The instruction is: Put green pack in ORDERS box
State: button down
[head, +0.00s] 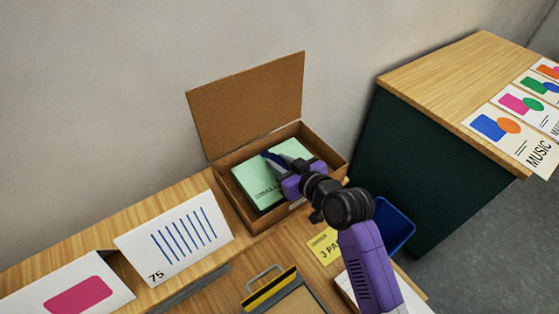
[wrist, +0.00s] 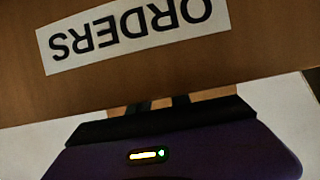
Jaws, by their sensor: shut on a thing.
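The pale green pack (head: 256,183) is at the opening of the brown cardboard ORDERS box (head: 239,221) in the head view. My purple gripper (head: 287,163) reaches over the box from the front right and is shut on the pack. The pack lies within the box's outline; whether it touches the bottom is not clear. In the wrist view the box wall carries a white ORDERS label (wrist: 130,31), seen upside down.
The box's lid (head: 252,103) stands open at the back, near the wall. A white card marked 75 (head: 178,240), a clipboard (head: 290,294) and a yellow note (head: 325,246) lie nearby. A blue bin (head: 397,230) stands to the right, before a dark green cabinet (head: 410,150).

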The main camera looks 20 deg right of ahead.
jog(key=c, duration=1.2)
grip_release()
jog(key=shift+f, duration=0.1)
jog(key=b+v, duration=0.2)
jog(key=v, duration=1)
jog(key=shift+r, duration=0.25)
